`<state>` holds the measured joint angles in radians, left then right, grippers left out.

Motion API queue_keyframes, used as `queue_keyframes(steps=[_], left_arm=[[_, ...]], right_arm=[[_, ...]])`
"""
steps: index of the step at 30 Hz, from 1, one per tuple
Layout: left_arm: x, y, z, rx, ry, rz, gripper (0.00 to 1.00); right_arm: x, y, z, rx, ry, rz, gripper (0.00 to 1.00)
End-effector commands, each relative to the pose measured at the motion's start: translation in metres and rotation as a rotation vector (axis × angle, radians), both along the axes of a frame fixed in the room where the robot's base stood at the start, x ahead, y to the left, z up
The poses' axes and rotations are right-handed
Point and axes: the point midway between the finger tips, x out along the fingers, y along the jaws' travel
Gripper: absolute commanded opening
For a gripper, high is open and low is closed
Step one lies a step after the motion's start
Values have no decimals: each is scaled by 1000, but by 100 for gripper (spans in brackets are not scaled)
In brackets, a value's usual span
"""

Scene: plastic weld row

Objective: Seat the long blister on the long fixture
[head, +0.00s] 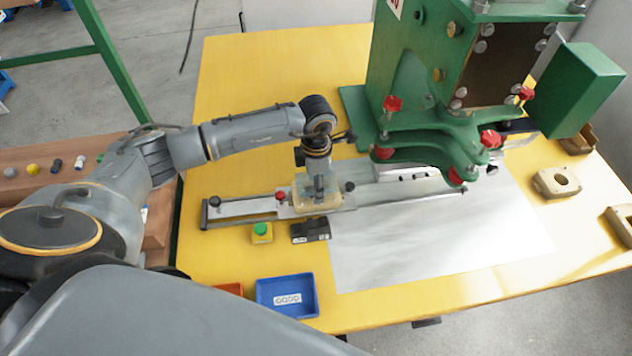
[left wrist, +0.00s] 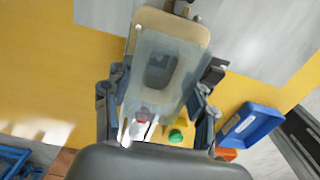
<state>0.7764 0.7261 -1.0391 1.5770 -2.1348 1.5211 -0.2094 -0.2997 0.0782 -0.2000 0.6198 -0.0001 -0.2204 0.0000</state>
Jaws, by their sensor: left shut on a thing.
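The long blister (left wrist: 155,95), a clear grey plastic shell, shows in the left wrist view between the fingers of my left gripper (left wrist: 166,80), which is shut on it. A tan fixture (left wrist: 190,24) with a rounded end lies under the blister, its far edge showing beyond it. The blister overlaps most of the fixture; I cannot tell whether they touch. In the head view my left gripper (head: 319,184) points down over the tan fixture (head: 327,202) on the grey slide (head: 243,209). The blister is hard to make out there. My right gripper is out of view.
The green press (head: 445,90) stands right of the fixture, with red knobs. A green button on a yellow box (head: 261,235), a black block (head: 310,231) and a blue tray (head: 287,296) lie in front. Other tan fixtures (head: 557,182) sit at the right of the yellow table (head: 235,85).

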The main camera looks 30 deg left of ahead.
Motion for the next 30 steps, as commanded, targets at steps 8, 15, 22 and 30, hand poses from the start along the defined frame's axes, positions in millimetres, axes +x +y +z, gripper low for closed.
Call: queue_keyframes(steps=[8,15,22,30], left_arm=[[0,0,-6,0,0,0,36],[0,0,-7,0,0,0,36],[0,0,-5,0,0,0,36],[0,0,-5,0,0,0,83]], right_arm=[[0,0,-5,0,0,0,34],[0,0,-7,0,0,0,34],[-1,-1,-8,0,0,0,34],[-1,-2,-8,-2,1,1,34]])
